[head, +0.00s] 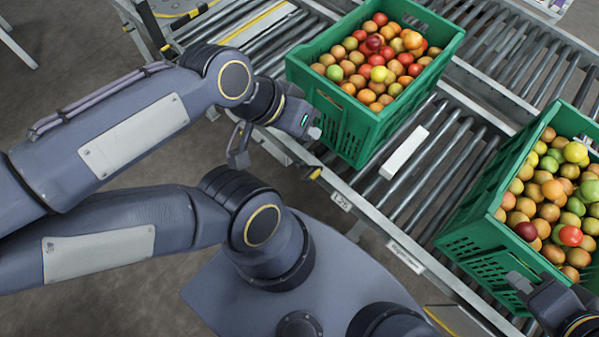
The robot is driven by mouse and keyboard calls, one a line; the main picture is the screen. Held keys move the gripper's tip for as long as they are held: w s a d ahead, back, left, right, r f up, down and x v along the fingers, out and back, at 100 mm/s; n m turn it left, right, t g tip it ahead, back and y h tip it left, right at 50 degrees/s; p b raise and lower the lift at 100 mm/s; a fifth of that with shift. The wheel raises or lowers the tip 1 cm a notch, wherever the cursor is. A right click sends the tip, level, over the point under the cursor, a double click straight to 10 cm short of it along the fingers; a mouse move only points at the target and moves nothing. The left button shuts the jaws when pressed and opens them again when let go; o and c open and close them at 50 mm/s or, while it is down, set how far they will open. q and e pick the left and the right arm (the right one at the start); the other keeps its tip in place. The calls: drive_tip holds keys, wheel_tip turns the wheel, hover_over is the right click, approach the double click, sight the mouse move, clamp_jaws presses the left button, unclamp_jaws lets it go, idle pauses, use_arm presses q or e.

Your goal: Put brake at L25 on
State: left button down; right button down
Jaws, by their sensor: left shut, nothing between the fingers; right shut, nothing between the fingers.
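The L25 label (341,201) is on the near side rail of the roller conveyor. A small black lever with a yellow end (315,173) sits at the rail just left of the label; I cannot tell its setting. A white bar (404,152) lies along the rollers between the two crates. My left gripper (315,132) is shut and empty, in front of the near side of the left crate, above the lever in the picture. I cannot tell whether it touches the crate. My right gripper (519,283) is shut and empty, by the near side of the right crate.
A green crate of tomatoes (338,122) stands on the rollers at top centre. Another full green crate (478,250) stands at the right. Bare rollers (440,150) show between them. A second roller line (500,45) runs behind. Concrete floor shows at lower left.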

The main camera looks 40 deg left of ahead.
drive_tip(key=shift+w+a, duration=0.15)
drive_tip(key=shift+a, duration=0.05)
drive_tip(key=w+a+f+g+y+b, duration=0.25)
drive_tip(key=w+a+f+b, duration=0.45)
drive_tip(key=a+f+b, duration=0.4)
drive_tip(key=a+f+g+b, duration=0.1)
drive_tip(key=a+f+b, duration=0.2)
drive_tip(key=a+f, duration=0.3)
drive_tip(key=s+a+f+g+h+b, duration=0.1)
drive_tip(key=a+f+b, duration=0.2)
drive_tip(key=a+f, duration=0.4)
drive_tip(key=a, duration=0.7)
drive_tip(key=shift+s+n+g, duration=0.2)
drive_tip(key=shift+n+g, duration=0.15)
drive_tip(key=shift+n, duration=0.05)
drive_tip(key=shift+f, duration=0.15)
